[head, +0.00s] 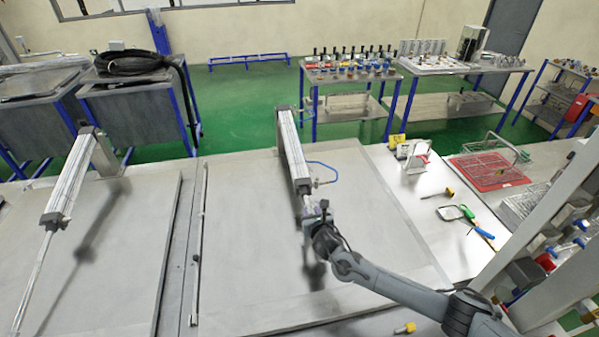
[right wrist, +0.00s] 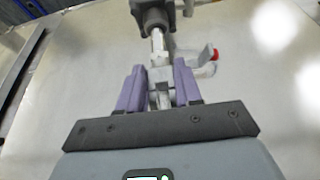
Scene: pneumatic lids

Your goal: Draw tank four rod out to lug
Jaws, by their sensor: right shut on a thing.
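A pneumatic cylinder (head: 293,150) lies over the grey lid of the middle tank (head: 240,220), its lower end toward me. My right gripper (head: 315,213) is at that lower end, in line with the rod. In the right wrist view, the purple fingers of my right gripper (right wrist: 160,85) are shut on the end piece of the rod (right wrist: 158,45), just below the dark cylinder end (right wrist: 155,15). A short length of bright rod shows between the two. I cannot make out the lug; the gripper and arm cover the lid there. My left gripper is not in view.
A second cylinder (head: 72,180) with a long rod (head: 32,280) stands over the left lid. A blue hose (head: 325,166) curves beside the middle cylinder. A shelf post stands at far right.

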